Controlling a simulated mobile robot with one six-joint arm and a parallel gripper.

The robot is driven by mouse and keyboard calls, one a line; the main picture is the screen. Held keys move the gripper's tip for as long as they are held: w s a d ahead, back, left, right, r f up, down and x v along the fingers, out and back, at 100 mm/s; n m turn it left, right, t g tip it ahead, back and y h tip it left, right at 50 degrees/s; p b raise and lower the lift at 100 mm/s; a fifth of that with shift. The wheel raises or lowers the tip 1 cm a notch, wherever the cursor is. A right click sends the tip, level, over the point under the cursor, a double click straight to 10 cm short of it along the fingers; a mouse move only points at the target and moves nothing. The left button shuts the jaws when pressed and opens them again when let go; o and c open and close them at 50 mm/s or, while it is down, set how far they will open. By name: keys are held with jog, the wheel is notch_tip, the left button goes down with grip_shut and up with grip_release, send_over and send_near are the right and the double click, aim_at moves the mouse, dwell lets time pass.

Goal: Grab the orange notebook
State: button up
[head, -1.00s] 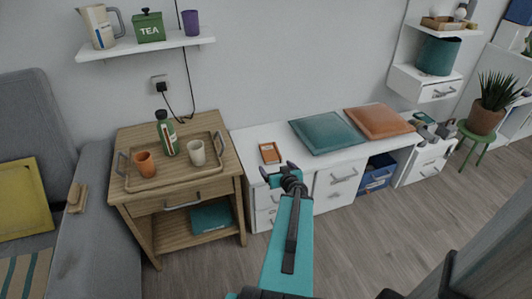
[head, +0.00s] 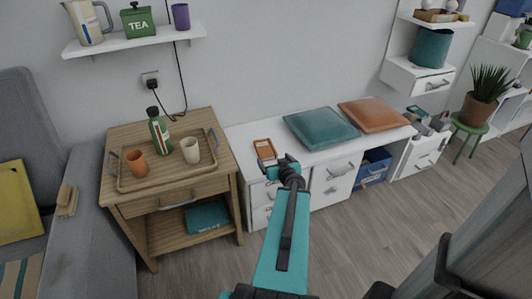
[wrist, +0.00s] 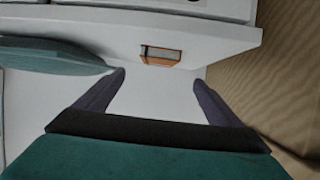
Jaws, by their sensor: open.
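The orange notebook (head: 264,148) lies on the left part of the white bench top (head: 240,143). In the wrist view the orange notebook (wrist: 160,57) shows small, beyond the fingertips and roughly centred between them. My gripper (head: 276,164) is open and empty, at the near edge of the notebook in the head view, partly overlapping its lower end. In the wrist view the two dark fingers of my gripper (wrist: 158,78) are spread wide, with a gap between them and the notebook. I see no contact.
A teal cushion (head: 321,129) and an orange cushion (head: 375,115) lie on the bench right of the notebook. A wooden side table (head: 118,198) with a tray, two cups and a green bottle (head: 159,131) stands left. A wall shelf (head: 130,43) hangs above.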

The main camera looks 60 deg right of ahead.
aim_at(267, 150)
jog(key=shift+b+x, duration=1.1)
jog(key=shift+b, duration=2.1)
jog(key=b+x, duration=0.2)
jog(key=b, duration=0.2)
jog(key=shift+w+d+f, duration=0.2)
jog(key=shift+d+f, duration=0.05)
jog(key=shift+f, duration=0.1)
jog(key=shift+w+d+f, duration=0.1)
jog(key=shift+w+d, duration=0.35)
jog(key=shift+x, duration=0.8)
jog(key=shift+w, duration=0.15)
jog(key=shift+b+x, duration=0.5)
jog(key=shift+x, duration=2)
jog(key=shift+d, duration=0.1)
jog(key=shift+c, duration=0.4)
jog(key=c, duration=1.2)
jog(key=shift+o, duration=0.2)
